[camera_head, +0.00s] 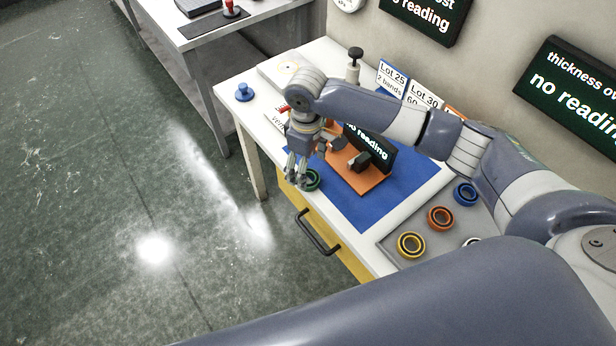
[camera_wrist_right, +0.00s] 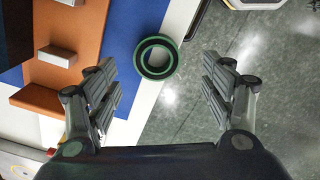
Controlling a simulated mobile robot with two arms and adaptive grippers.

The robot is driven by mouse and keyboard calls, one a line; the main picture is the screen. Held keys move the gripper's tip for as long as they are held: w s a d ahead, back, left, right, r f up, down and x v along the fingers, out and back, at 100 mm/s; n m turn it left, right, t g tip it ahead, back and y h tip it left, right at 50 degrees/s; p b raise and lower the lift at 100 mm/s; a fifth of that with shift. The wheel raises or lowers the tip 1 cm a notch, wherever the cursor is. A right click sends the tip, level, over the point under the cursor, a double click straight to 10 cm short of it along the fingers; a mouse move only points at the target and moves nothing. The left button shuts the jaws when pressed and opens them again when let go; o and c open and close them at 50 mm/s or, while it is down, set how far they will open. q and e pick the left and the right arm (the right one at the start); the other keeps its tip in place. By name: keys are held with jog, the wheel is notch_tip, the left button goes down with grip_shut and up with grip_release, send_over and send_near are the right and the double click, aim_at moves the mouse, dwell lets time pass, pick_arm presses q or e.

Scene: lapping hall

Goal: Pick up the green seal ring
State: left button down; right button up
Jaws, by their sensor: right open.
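The green seal ring (camera_head: 312,180) lies flat near the front edge of the table, partly hidden behind my right gripper (camera_head: 297,176) in the head view. In the right wrist view the green ring (camera_wrist_right: 156,57) shows whole, at the border of the blue mat and the white table top. My right gripper (camera_wrist_right: 165,105) is open and empty, with its fingers apart and pointing down. In the wrist view the ring appears between the fingers' lines, ahead of the tips and nearer the left finger. My left gripper is not in view.
An orange stand (camera_head: 357,178) with a display (camera_head: 369,146) stands on the blue mat (camera_head: 400,200), close to my right gripper. A grey tray holds yellow (camera_head: 411,245), orange (camera_head: 440,217) and blue (camera_head: 466,194) rings. A blue knob (camera_head: 244,92) stands at the table's far left.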

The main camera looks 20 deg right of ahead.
aim_at(308, 182)
jog(key=f+p, duration=0.1)
jog(key=f, duration=0.3)
jog(key=shift+d+f, duration=0.15)
jog(key=shift+d, duration=0.05)
jog(key=shift+f, duration=0.1)
jog(key=shift+w, duration=0.1)
jog(key=shift+c, duration=0.3)
jog(key=c, duration=1.1)
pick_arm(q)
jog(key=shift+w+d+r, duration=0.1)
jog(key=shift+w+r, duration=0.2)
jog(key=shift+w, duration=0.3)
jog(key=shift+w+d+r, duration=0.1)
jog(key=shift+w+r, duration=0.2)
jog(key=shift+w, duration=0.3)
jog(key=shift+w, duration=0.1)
